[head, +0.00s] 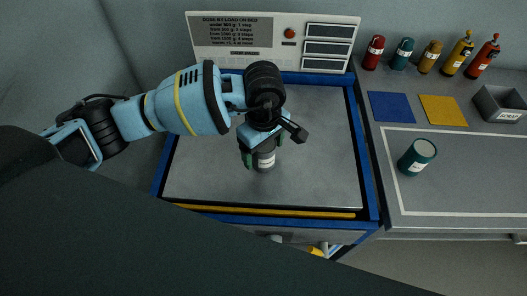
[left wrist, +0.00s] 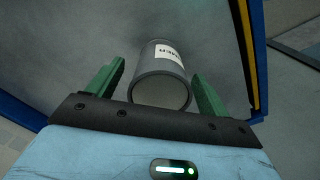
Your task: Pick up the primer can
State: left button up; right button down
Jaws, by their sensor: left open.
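The primer can is dark grey with a white label. In the head view the can (head: 265,161) stands on the grey plate of the blue-framed test stand (head: 320,150), partly hidden by my left gripper (head: 262,152). In the left wrist view the can (left wrist: 162,80) shows between the green fingers of my left gripper (left wrist: 158,75), its label partly readable. The gripper is open, with one finger on each side of the can and a visible gap on both sides. My right gripper is in neither view.
A panel (head: 272,40) with a red button stands behind the plate. On the right bench are a teal can (head: 417,157), a blue mat (head: 391,107), a yellow mat (head: 442,111), a scrap bin (head: 500,104) and several cans and bottles at the back. The plate's right side is clear.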

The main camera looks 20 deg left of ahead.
pick_arm(q)
jog(key=shift+c, duration=0.8)
jog(key=c, duration=1.2)
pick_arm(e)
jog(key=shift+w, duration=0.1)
pick_arm(q)
jog(key=shift+r, duration=0.1)
jog(key=shift+r, duration=0.45)
jog(key=shift+s+d+r, duration=0.15)
jog(key=shift+s+r, duration=0.05)
jog(key=shift+r, duration=0.45)
jog(key=shift+s+d+r, duration=0.1)
jog(key=shift+s+r, duration=0.1)
jog(key=shift+r, duration=0.4)
jog(key=s+d+r+b, duration=0.1)
jog(key=s+d, duration=0.6)
jog(key=s, duration=0.6)
jog(key=shift+r, duration=0.2)
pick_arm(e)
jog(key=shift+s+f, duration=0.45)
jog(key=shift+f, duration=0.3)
